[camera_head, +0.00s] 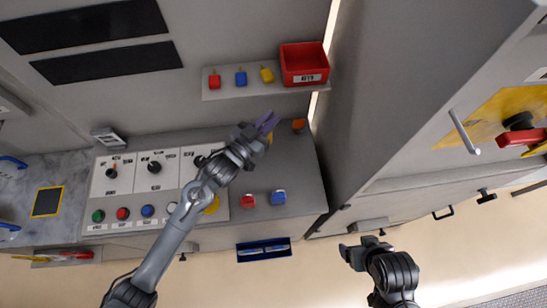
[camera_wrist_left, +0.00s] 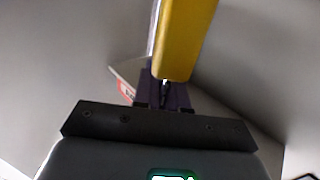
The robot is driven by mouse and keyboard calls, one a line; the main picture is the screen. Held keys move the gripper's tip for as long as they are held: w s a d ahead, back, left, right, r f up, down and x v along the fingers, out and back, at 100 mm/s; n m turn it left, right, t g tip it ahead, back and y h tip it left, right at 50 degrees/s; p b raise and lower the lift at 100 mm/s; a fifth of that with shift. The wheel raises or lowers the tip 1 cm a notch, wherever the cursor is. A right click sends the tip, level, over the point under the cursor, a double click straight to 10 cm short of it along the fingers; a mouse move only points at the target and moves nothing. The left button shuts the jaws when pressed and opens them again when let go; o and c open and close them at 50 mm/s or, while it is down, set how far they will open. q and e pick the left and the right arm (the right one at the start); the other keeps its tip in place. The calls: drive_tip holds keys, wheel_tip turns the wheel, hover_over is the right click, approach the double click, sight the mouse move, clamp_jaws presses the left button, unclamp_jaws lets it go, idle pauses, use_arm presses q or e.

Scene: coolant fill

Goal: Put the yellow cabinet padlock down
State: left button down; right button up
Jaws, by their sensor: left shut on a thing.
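My left gripper (camera_head: 266,122) is shut on a yellow padlock (camera_wrist_left: 185,40), above the back part of the grey control console. In the left wrist view the padlock's yellow body fills the top middle, in front of the purple fingers (camera_wrist_left: 163,95). In the head view only a small yellow part (camera_head: 269,138) shows beside the fingers; the rest is hidden. Whether it touches the surface below cannot be told. My right gripper (camera_head: 350,252) is at the lower right, away from the console, and its opening is unclear.
A shelf (camera_head: 225,92) holds red, blue and yellow padlocks and a red bin (camera_head: 304,65). An orange object (camera_head: 298,125) stands at the console's back right. A red padlock (camera_head: 248,201) and a blue one (camera_head: 279,197) are at the front. The console between (camera_head: 290,160) is clear.

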use_arm(q)
drive_tip(key=f, duration=0.6)
drive_tip(key=shift+w+a+f, duration=0.2)
drive_tip(key=shift+a+f, duration=0.05)
drive_tip(key=shift+a, duration=0.1)
drive_tip(key=shift+f, duration=2.15)
drive_tip(key=shift+b, duration=0.3)
drive_tip(key=shift+f, duration=0.2)
drive_tip(key=c, duration=1.2)
unclamp_jaws()
drive_tip(key=shift+r, duration=0.15)
drive_tip(key=v, duration=0.7)
drive_tip(key=shift+s+a, duration=0.1)
drive_tip(key=shift+s, duration=0.1)
